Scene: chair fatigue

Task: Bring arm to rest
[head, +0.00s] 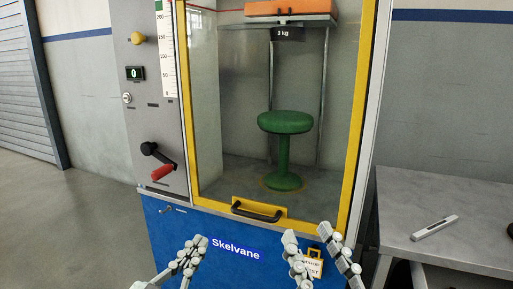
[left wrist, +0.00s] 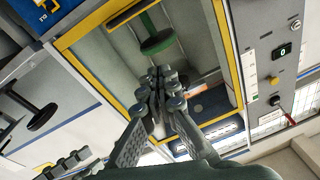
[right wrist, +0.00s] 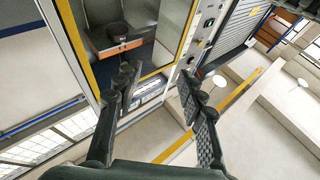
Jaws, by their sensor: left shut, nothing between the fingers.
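My left gripper (head: 188,252) is low in front of the blue base of the test machine, left of its name plate. Its fingers are together and empty; they also show closed in the left wrist view (left wrist: 160,85). My right gripper (head: 318,248) is at the lower middle right, with its two fingers spread apart and nothing between them. The right wrist view shows the same wide gap (right wrist: 158,88). Both grippers appear in front of the machine, below the black door handle (head: 258,210). I see no contact with it.
The yellow-framed door (head: 361,120) looks shut. A grey table (head: 450,190) at right bears a small light bar (head: 434,227).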

